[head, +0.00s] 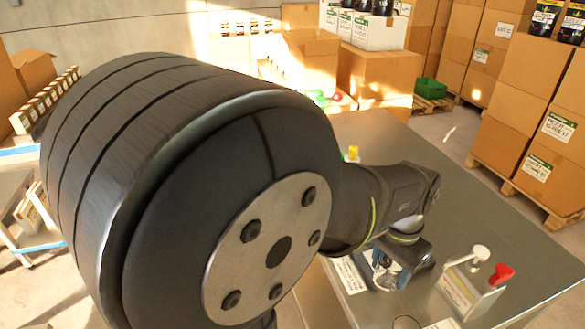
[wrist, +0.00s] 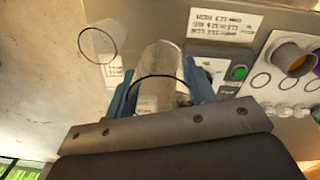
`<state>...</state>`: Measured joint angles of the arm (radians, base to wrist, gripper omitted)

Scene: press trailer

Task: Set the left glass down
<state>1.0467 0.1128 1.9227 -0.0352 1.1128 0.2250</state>
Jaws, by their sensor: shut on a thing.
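My gripper (wrist: 160,88) is shut on a clear glass (wrist: 163,60), with a blue finger on each side of it in the wrist view. A dark ring crosses the glass there. In the head view my gripper (head: 388,268) is low over the grey table (head: 455,205), beside a white label. The glass is hard to make out there, and I cannot tell whether its base touches anything.
A stand with a red knob (head: 502,273) and a white knob (head: 480,253) is right of my gripper. The wrist view shows a panel with a green button (wrist: 239,72) and an orange item (wrist: 297,62) at right. Stacked cartons (head: 545,110) stand beyond the table.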

